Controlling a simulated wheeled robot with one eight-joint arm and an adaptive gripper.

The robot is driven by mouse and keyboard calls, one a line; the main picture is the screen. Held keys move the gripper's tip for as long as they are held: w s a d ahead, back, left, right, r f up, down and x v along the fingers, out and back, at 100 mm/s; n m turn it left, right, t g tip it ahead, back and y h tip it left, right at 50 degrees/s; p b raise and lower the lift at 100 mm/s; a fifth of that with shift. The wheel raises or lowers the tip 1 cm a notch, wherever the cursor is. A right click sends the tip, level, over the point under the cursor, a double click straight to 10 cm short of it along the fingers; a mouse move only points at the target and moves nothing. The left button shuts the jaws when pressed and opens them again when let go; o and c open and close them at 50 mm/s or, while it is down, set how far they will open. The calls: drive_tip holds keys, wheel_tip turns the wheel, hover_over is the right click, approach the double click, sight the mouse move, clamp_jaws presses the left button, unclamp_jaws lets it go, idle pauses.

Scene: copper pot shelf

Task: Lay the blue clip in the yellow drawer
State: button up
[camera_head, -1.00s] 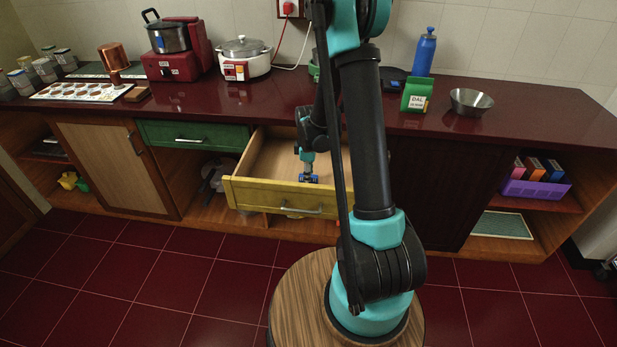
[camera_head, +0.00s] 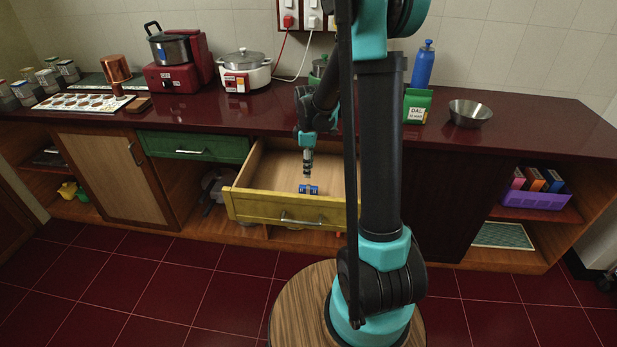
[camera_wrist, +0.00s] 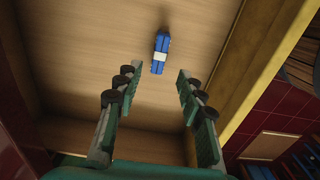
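The blue clip (camera_head: 309,189) lies on the floor of the open yellow drawer (camera_head: 290,210). In the wrist view the clip (camera_wrist: 160,53) is blue with a pale band around its middle, and bare drawer floor shows around it. My gripper (camera_head: 308,172) is above the drawer, over the clip and apart from it. In the wrist view my gripper (camera_wrist: 158,82) has its two fingers spread wide with nothing between them, and the clip shows beyond the fingertips.
A closed green drawer (camera_head: 194,147) is left of the yellow one. The maroon counter (camera_head: 225,108) above holds a white cooker (camera_head: 244,72), a green DAL box (camera_head: 417,105) and a steel bowl (camera_head: 470,112). The rest of the drawer looks empty.

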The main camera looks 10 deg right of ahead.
drive_tip(key=s+d+r+m+t, duration=0.1)
drive_tip(key=s+d+m+t, duration=0.1)
drive_tip(key=s+m, duration=0.5)
drive_tip(key=s+d+m+t, duration=0.2)
drive_tip(key=s+m, duration=0.5)
drive_tip(key=s, duration=0.8)
drive_tip(key=shift+s+r, duration=0.15)
drive_tip(key=shift+r, duration=0.25)
